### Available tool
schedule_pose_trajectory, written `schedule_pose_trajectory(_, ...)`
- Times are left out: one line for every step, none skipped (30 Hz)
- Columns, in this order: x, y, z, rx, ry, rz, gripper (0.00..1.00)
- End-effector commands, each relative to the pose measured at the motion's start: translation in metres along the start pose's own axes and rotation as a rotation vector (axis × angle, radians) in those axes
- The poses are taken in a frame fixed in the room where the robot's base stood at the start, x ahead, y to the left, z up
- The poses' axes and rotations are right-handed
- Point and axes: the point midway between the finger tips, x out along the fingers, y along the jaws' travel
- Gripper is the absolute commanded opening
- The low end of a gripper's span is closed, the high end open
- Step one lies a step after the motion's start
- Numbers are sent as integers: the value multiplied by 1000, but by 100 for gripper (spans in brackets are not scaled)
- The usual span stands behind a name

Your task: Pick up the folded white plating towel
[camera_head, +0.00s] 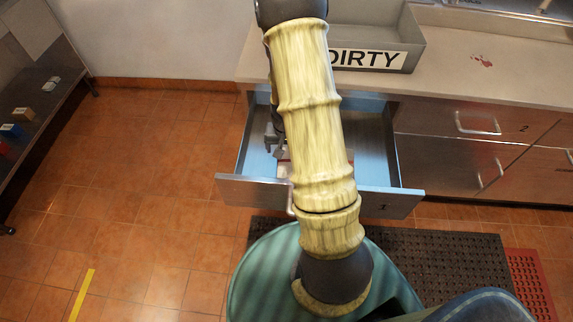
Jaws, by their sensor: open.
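An open drawer (240,184) with a blue inside juts out below the counter. My arm crosses over it and hides its middle. My gripper (275,147) shows only in part at the left edge of my arm, over the left side of the drawer; its jaws are open. Just below it, a small pale patch with a reddish edge (284,168) shows inside the drawer. It is mostly behind my arm, and I cannot tell whether it is the folded white towel. No towel shows clearly elsewhere.
A grey bin marked DIRTY (415,50) stands on the counter (480,80), with a red stain to its right. Shut drawers (470,124) are at right. A dark mat (450,258) and red mat (530,280) lie on the floor. A shelf (50,105) holds small items at left.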

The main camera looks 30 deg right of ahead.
Motion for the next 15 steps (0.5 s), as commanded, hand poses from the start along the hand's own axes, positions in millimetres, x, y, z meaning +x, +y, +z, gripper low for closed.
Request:
schedule_pose_trajectory(9,0,1,0,-3,0,87)
schedule_pose_trajectory(13,0,1,0,-3,0,87)
schedule_pose_trajectory(19,0,0,0,-3,0,87)
schedule_pose_trajectory(23,0,0,1,-2,0,87)
schedule_pose_trajectory(28,1,1,1,-3,1,87)
schedule_pose_trajectory(33,0,1,2,-3,0,87)
schedule_pose_trajectory(37,0,1,1,-3,0,87)
schedule_pose_trajectory(41,0,0,1,-2,0,87)
schedule_pose_trajectory(46,0,0,1,-2,0,87)
schedule_pose_trajectory(49,0,0,1,-2,0,87)
schedule_pose_trajectory(51,0,0,1,-1,0,87)
schedule_pose_trajectory(53,0,0,1,0,0,87)
schedule_pose_trajectory(54,0,0,1,0,0,87)
schedule_pose_trajectory(55,0,0,1,1,0,87)
schedule_pose_trajectory(55,0,0,0,1,0,87)
